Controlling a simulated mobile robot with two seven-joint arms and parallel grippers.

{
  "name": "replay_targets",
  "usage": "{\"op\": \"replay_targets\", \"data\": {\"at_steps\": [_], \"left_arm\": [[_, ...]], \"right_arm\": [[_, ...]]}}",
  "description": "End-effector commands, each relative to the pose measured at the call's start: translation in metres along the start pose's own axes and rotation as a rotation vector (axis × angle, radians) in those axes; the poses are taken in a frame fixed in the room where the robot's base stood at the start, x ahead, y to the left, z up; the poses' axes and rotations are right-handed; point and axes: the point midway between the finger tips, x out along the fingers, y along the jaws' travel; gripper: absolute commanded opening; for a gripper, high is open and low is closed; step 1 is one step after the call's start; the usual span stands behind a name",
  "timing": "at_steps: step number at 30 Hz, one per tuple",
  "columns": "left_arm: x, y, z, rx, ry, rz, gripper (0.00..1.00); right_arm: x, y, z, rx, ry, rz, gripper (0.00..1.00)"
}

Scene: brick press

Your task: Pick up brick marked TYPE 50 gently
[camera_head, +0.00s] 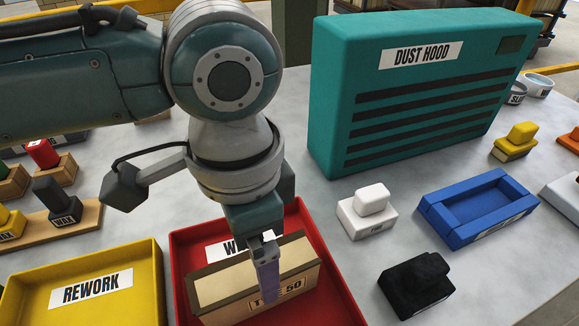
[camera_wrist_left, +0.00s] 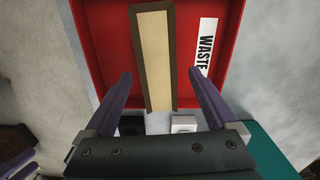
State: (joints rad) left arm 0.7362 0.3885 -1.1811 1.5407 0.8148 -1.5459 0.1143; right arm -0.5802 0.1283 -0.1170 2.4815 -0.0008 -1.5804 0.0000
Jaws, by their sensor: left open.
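The TYPE 50 brick (camera_head: 222,288) is a tan block with brown edges in the red WASTE tray (camera_head: 185,262). Its label reads "T", then "50"; a finger hides the middle. In the left wrist view the brick (camera_wrist_left: 154,50) shows as a long tan strip. My left gripper (camera_head: 267,270) points down over the brick, open. In the left wrist view its two purple fingers stand on either side of the brick, with a gap on each side. I cannot tell how far down they reach.
A yellow REWORK tray (camera_head: 148,262) stands left of the red tray. A large teal DUST HOOD (camera_head: 340,100) stands behind to the right. A white stamp-like block (camera_head: 355,222), a black block (camera_head: 400,295) and a blue tray (camera_head: 440,222) lie to the right.

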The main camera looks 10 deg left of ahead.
Motion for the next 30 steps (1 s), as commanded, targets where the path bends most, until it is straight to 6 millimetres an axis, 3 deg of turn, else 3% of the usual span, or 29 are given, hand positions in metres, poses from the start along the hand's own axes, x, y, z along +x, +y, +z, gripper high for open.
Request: {"op": "replay_targets", "data": {"at_steps": [6, 16, 30], "left_arm": [[0.035, 0.004, 0.002, -0.001, -0.003, 0.001, 0.91], [0.041, 0.004, 0.002, 0.002, -0.001, 0.0, 0.9], [0.041, 0.004, 0.002, 0.001, 0.0, 0.0, 0.37]], "right_arm": [[0.004, -0.001, 0.002, 0.001, -0.001, -0.003, 0.5], [0.005, -0.004, 0.002, 0.006, 0.0, -0.01, 0.5], [0.005, -0.004, 0.002, 0.006, -0.001, -0.011, 0.5]]}}
